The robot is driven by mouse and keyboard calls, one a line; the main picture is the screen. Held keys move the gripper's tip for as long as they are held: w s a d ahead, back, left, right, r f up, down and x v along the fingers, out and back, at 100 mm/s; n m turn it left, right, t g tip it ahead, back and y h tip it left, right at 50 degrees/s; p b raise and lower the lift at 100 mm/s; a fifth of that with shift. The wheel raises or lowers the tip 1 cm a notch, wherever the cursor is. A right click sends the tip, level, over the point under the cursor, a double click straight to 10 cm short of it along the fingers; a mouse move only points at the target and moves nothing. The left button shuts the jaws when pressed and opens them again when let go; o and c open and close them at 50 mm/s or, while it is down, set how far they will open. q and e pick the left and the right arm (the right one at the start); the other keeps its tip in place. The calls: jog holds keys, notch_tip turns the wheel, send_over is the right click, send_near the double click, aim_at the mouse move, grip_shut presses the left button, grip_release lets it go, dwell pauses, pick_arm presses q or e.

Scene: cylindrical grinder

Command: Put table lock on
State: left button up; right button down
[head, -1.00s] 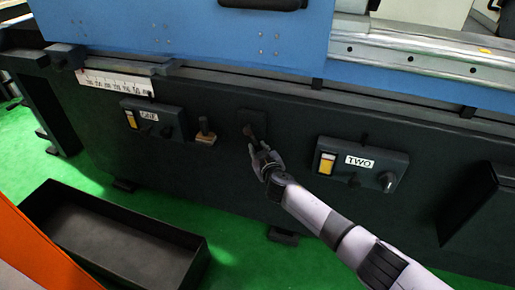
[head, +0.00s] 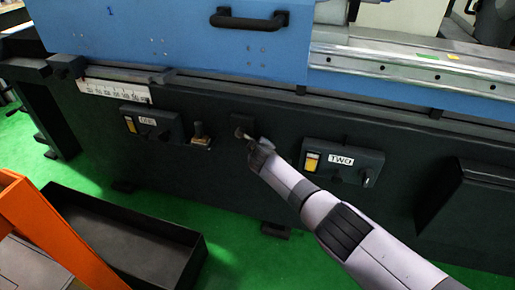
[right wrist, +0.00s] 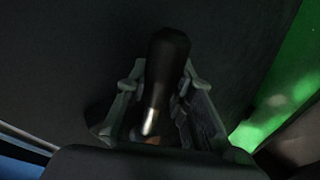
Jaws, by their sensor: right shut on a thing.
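A small lever with a black handle (right wrist: 166,62) and a shiny metal shaft (right wrist: 151,122) lies between the fingers of my right gripper in the right wrist view. In the head view the gripper (head: 257,150) is at a small dark plate (head: 241,122) on the machine's front, between the panels marked ONE and TWO. A short bright piece of the lever's shaft (head: 240,133) shows at the plate. The rest of the lever is hidden by the gripper there. The right gripper is shut on the lever. My left gripper is out of view.
Panel ONE (head: 151,122) and a small upright knob (head: 199,133) are left of the plate; panel TWO (head: 343,161) is to the right. A black open tray (head: 184,233) stands on the green floor. An orange frame (head: 42,222) is at the lower left.

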jog(key=shift+d+r+n+h, duration=0.2)
jog(key=shift+r+n+h, duration=0.1)
jog(key=shift+r, duration=0.15)
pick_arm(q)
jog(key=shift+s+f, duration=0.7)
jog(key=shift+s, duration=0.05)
pick_arm(e)
jog(key=shift+s+d+r+n+g+h, duration=0.1)
jog(key=shift+d+r+n+g+h, duration=0.1)
jog(key=shift+r+n+g+h, duration=0.15)
jog(key=c, duration=1.4)
grip_release()
jog(key=shift+o, duration=0.2)
jog(key=shift+s+a+r, duration=0.1)
